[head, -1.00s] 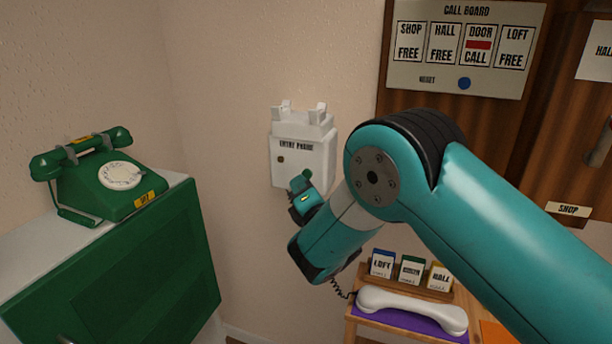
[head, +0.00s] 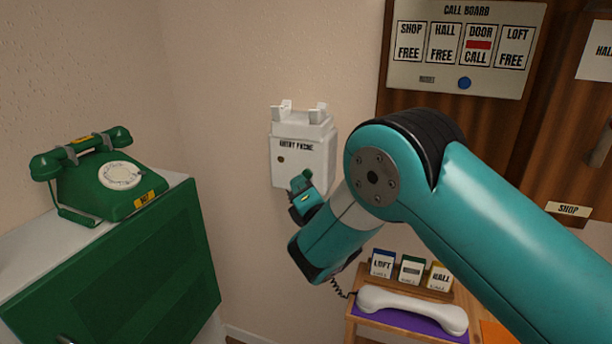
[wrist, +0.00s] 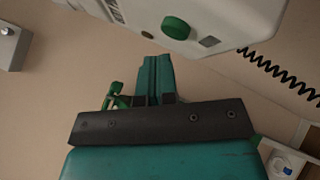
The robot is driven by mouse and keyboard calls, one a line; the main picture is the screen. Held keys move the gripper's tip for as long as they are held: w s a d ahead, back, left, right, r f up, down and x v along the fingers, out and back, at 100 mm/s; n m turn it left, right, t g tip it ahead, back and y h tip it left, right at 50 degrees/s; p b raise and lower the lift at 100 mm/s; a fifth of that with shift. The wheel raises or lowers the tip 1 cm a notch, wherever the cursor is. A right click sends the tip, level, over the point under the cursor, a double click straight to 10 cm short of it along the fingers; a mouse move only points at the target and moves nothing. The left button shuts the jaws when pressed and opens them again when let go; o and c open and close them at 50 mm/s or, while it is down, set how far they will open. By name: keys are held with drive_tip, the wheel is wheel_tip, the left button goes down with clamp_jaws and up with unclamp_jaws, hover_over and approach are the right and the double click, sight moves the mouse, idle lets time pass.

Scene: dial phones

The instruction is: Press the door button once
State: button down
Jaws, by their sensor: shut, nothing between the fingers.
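The white entry phone (head: 288,160) hangs on the wall, its cradle empty. In the wrist view its body (wrist: 225,15) fills the top, with a round green button (wrist: 177,28) on its face. My gripper (wrist: 157,60) is shut and empty. Its fingertips lie just below and left of the green button in that picture, with a visible gap. In the head view my gripper (head: 300,185) is in front of the entry phone's lower edge and partly hides it. The call board (head: 455,75) shows a red mark and "CALL" under DOOR, and "FREE" under SHOP, HALL and LOFT.
A white handset (head: 410,307) lies on a purple mat on a small wooden table, its coiled cord (wrist: 275,72) near the entry phone. Several labelled cards stand behind it. A green dial phone (head: 100,185) sits on a green cabinet at left.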

drive_tip(key=shift+w+d+r+p, duration=0.15)
drive_tip(key=shift+w+p, duration=0.15)
drive_tip(key=shift+p, duration=0.4)
drive_tip(key=shift+w+d+p, duration=0.15)
drive_tip(key=shift+w+p, duration=0.3)
drive_tip(key=shift+p, duration=0.5)
idle(0.9)
drive_tip(key=shift+s+f+b, duration=0.25)
drive_tip(key=shift+s+b, duration=0.05)
drive_tip(key=shift+b, duration=0.55)
drive_tip(key=shift+s+a+r+b, duration=0.1)
drive_tip(key=shift+s+a+b, duration=0.15)
drive_tip(key=shift+s+b, duration=0.4)
drive_tip(key=shift+w, duration=0.15)
